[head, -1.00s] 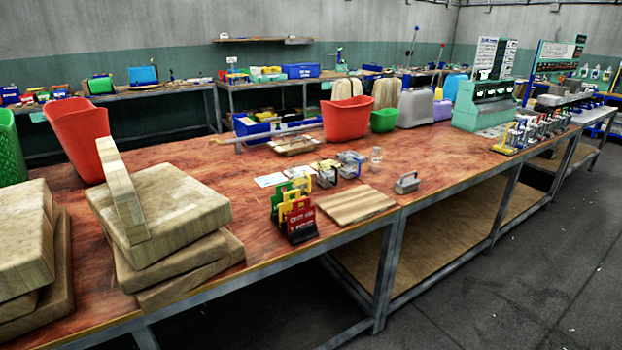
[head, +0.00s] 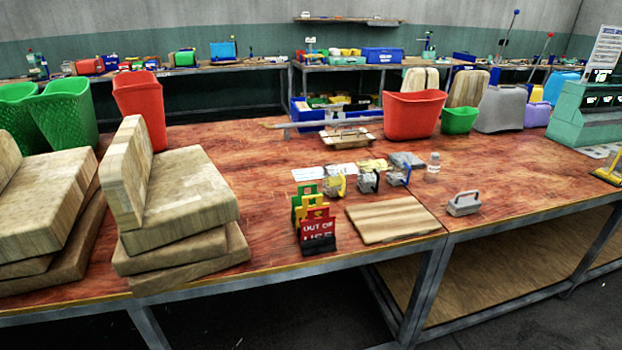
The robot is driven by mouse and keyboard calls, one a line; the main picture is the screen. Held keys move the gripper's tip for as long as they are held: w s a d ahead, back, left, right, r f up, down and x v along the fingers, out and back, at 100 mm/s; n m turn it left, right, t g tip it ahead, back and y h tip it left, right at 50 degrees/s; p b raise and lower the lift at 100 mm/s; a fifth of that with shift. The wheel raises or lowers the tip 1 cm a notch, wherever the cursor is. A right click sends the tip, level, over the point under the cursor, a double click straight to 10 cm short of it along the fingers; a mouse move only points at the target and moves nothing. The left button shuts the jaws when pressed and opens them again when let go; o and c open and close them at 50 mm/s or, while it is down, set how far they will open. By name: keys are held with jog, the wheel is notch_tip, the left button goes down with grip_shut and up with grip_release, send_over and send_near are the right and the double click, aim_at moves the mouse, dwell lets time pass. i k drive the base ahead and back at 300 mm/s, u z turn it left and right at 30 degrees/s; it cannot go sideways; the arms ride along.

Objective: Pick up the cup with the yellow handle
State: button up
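A small grey cup-like item with a yellow handle (head: 335,185) stands on the red-brown worktable, just behind and right of the signs. Beside it to the right stand a similar grey one with a dark handle (head: 368,181) and one with a blue handle (head: 399,176). They are small in the picture, so their exact shape is hard to tell. My gripper is not in view, and nothing is seen touching the cups.
A grey-handled block (head: 464,204) and clear bottle (head: 433,166) are to the right. Stacked wooden blocks (head: 181,190) fill the left. The worktable (head: 270,160) has bare room behind the signs.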

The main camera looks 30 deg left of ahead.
aim_at(336, 172)
jog(key=u, duration=0.45)
jog(key=i, duration=0.9)
jog(key=u, duration=0.75)
jog(key=i, duration=0.45)
jog(key=u, duration=0.2)
jog(key=k, duration=0.8)
jog(key=u, duration=0.2)
jog(key=i, duration=0.8)
jog(key=z, duration=0.1)
